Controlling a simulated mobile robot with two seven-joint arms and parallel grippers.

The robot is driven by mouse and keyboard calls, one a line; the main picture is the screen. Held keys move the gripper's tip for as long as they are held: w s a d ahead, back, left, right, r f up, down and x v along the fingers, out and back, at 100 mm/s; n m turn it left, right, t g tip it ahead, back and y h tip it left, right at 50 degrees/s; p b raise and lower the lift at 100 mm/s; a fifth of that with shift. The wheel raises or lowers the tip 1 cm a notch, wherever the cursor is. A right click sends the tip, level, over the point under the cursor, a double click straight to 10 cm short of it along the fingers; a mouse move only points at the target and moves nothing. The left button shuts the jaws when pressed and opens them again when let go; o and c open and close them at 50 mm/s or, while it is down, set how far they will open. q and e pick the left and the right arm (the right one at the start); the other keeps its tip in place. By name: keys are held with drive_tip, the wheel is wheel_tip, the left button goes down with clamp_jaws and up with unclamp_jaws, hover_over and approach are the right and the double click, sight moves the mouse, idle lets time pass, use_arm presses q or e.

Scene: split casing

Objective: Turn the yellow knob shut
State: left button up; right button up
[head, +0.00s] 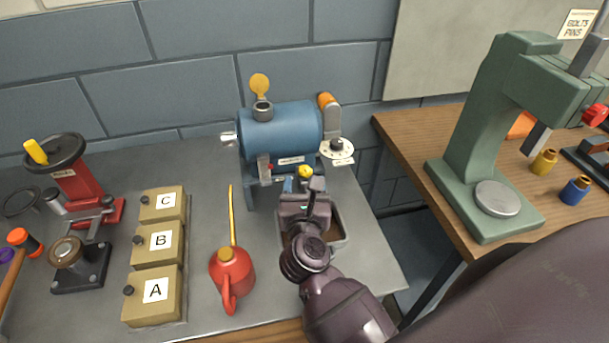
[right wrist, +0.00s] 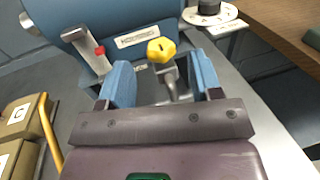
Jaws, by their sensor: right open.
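The yellow knob (head: 305,171) sits low on the front of the blue cylindrical casing (head: 285,128). It also shows in the right wrist view (right wrist: 161,50), lobed, with a dark mark on its face and a metal spout below. My right gripper (head: 297,185) is in front of the casing and just short of the knob. In the right wrist view its two blue fingers (right wrist: 163,80) are apart with nothing between their tips but the view of the knob and spout beyond. I cannot tell the exact gap to the knob. My left gripper is not in view.
A red oil can (head: 232,268) and boxes marked A (head: 152,296), B and C stand to the left. A white dial (head: 337,151) is right of the casing. A green press (head: 470,150) stands on the wooden bench.

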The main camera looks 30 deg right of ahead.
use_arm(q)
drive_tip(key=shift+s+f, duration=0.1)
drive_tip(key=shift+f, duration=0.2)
use_arm(e)
drive_tip(key=shift+v, duration=1.2)
